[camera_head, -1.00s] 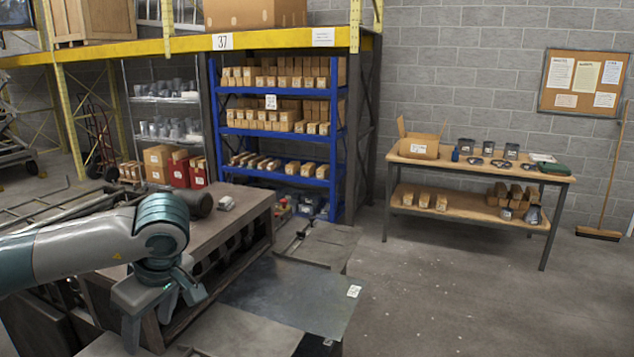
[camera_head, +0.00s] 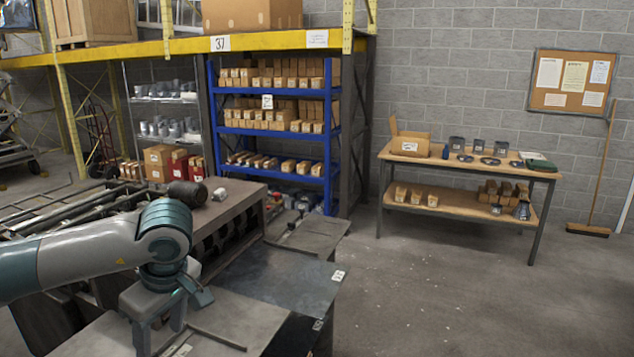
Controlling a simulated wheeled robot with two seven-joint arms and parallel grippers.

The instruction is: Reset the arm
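My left arm comes in from the left. Its gripper (camera_head: 165,318) hangs below the teal wrist, above the near end of the metal sheets, at the lower left. Its fingers point down and partly run toward the bottom of the picture; nothing is seen held, but I cannot tell how far apart the fingertips are. My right arm and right gripper are not in view.
A dark sheet (camera_head: 285,280) with a white label lies before a forming machine (camera_head: 225,208). A blue shelf (camera_head: 330,130) with small boxes stands behind. A wooden table (camera_head: 465,168) with an open box stands at the right. The concrete floor between is clear.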

